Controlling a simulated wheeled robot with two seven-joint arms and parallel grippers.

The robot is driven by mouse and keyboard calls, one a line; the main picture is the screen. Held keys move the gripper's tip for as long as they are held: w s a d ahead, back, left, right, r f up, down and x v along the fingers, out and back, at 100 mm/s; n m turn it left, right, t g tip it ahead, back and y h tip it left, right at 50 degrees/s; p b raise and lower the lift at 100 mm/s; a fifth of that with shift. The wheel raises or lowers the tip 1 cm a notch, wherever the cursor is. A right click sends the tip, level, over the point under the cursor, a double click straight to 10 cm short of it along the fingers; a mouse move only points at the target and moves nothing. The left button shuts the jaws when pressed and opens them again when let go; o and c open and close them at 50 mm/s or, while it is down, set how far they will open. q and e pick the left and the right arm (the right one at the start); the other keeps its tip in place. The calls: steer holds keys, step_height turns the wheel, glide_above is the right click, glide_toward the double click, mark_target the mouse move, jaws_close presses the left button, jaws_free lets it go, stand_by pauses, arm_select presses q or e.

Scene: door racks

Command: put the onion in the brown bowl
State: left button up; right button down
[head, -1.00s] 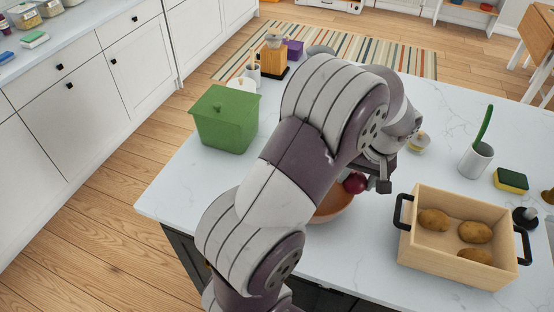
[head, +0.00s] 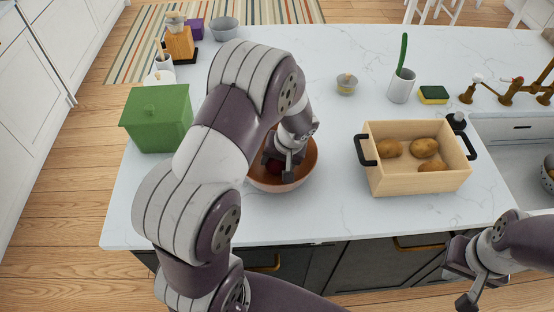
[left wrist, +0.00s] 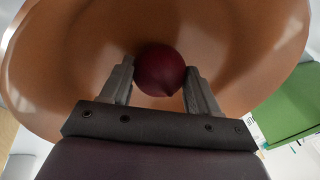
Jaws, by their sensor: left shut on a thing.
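The onion (left wrist: 160,70) is dark red and round. The brown bowl (head: 262,184) stands on the white counter, partly hidden by my left arm. My left gripper (head: 281,170) points down inside the bowl's rim in the head view and is shut on the onion. In the left wrist view the onion is between the two fingers of my left gripper (left wrist: 160,85), with the bowl's inner wall around it. I cannot tell whether the onion touches the bowl's bottom. My right gripper (head: 463,284) is at the lower right, away from the bowl, with its fingers apart and empty.
A wooden crate (head: 420,182) with potatoes stands right of the bowl. A green lidded box (head: 158,118) is to the left. A white cup (head: 401,86), a sponge (head: 433,94) and a small jar (head: 346,84) stand farther back. The sink is at the right.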

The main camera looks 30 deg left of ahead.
arm_select(q)
steer(key=shift+f, duration=0.35)
steer(key=shift+d, duration=0.1)
steer(key=shift+w+f, duration=0.1)
steer(key=shift+f+b, duration=0.1)
steer(key=shift+b, duration=0.2)
steer(key=o, duration=1.1)
